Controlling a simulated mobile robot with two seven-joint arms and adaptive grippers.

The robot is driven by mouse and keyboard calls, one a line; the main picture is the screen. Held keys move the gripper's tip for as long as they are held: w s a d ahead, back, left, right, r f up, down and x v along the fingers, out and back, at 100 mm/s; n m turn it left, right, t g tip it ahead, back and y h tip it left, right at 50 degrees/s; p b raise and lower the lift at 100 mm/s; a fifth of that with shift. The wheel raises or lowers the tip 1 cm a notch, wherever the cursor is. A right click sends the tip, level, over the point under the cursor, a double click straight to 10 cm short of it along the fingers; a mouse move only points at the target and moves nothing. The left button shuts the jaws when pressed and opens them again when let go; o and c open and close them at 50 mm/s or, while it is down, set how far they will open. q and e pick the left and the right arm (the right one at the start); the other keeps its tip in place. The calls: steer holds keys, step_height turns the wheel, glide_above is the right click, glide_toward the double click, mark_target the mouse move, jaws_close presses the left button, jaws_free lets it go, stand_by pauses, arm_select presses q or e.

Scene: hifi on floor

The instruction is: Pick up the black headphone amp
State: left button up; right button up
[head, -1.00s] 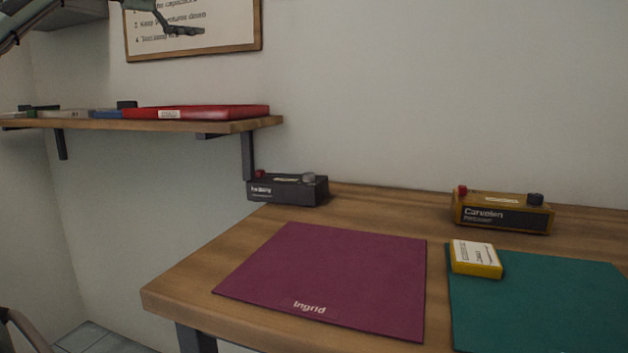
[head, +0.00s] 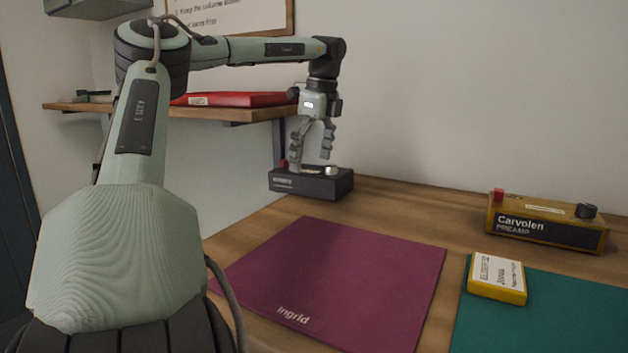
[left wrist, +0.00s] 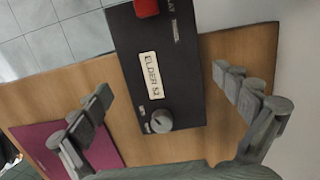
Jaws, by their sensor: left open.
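A black box-shaped unit (head: 312,186) with a red knob or button and a pale grey knob sits at the back left of the wooden desk, by the wall; it looks like the black headphone amp. My left gripper (head: 313,158) hangs just above it, pointing down. In the left wrist view the black unit (left wrist: 155,95) lies between my two spread fingers (left wrist: 162,84), with a cream label reading "ELDER 52" on its top. The gripper is open and holds nothing. My right gripper is not in view.
A yellow preamp marked Carvolen (head: 545,222) stands at the back right. A small yellow box (head: 497,279) lies on the green mat (head: 560,320). A wall shelf (head: 240,114) with a red item is behind my arm.

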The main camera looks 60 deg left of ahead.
mark_target(311, 170)
arm_select(q)
steer(key=f, duration=0.3)
steer(key=shift+a+f, duration=0.1)
steer(key=shift+a, duration=0.1)
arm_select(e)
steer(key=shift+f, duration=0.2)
arm_select(q)
steer(key=shift+c, duration=0.2)
steer(key=c, duration=1.8)
steer(key=shift+s+r, duration=0.1)
steer(key=shift+r, duration=0.4)
step_height(311, 170, up, 7)
steer(key=shift+f, duration=0.2)
steer(key=s+d+b, duration=0.3)
steer(key=s+d, duration=0.2)
steer(key=s, duration=0.3)
steer(key=s+d+b, duration=0.3)
steer(key=s+d, duration=0.2)
steer(key=s, duration=0.3)
steer(key=shift+s+d+f+b, duration=0.2)
steer(key=shift+s+d+b, duration=0.1)
steer(key=shift+b, duration=0.05)
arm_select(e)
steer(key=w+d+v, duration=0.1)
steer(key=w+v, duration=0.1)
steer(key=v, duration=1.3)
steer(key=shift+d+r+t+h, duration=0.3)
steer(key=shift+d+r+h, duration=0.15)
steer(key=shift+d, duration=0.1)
